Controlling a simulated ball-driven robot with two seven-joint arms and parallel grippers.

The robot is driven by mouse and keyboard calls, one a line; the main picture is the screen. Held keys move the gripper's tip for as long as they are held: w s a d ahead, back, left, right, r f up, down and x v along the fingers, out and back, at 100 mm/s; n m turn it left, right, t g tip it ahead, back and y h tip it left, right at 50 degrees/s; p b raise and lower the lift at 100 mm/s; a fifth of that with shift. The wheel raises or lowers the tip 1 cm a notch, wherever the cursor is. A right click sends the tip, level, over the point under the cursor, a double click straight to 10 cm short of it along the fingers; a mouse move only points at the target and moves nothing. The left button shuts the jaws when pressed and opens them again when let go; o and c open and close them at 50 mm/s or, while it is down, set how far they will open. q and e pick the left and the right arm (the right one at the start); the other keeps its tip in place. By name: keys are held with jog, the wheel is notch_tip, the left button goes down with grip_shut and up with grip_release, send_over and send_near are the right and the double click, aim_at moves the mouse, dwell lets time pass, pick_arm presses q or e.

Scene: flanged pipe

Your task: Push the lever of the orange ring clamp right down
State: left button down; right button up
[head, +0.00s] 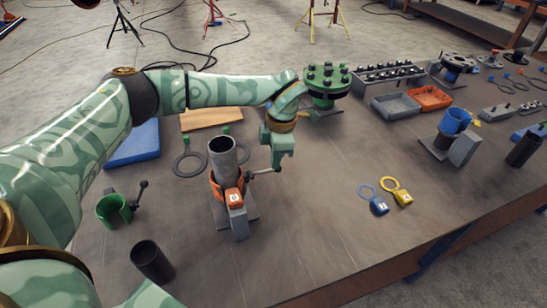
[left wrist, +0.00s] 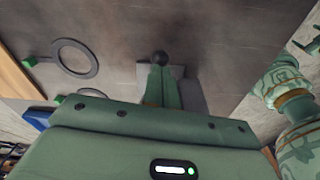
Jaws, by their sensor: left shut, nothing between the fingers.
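The orange ring clamp (head: 219,190) sits around an upright grey pipe (head: 223,158) on a grey base plate. That gripper is shut and empty, pointing down beside the clamp at the lever's outer end. In the left wrist view a black ball knob (left wrist: 160,57) shows right at the shut fingertips (left wrist: 162,70); I cannot tell whether they touch. The clamp is hidden there. My right gripper is not in view.
A green clamp (head: 114,210) with its own lever and a dark pipe (head: 152,262) stand to the left. A dark ring gasket (head: 188,164) lies behind. Blue (head: 378,204) and yellow (head: 403,198) tagged rings lie to the right. The table between is clear.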

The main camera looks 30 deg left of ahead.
pick_arm(q)
jog(key=shift+w+d+r, duration=0.3)
jog(key=shift+w+d, duration=0.2)
jog(key=shift+d, duration=0.1)
jog(key=shift+w+d+r, duration=0.3)
jog(key=shift+w+d, duration=0.15)
jog(key=shift+d, duration=0.15)
notch_tip(320, 180, up, 16)
jog(key=w+d+p, duration=0.1)
jog(key=p, duration=0.1)
jog(key=shift+d, duration=0.15)
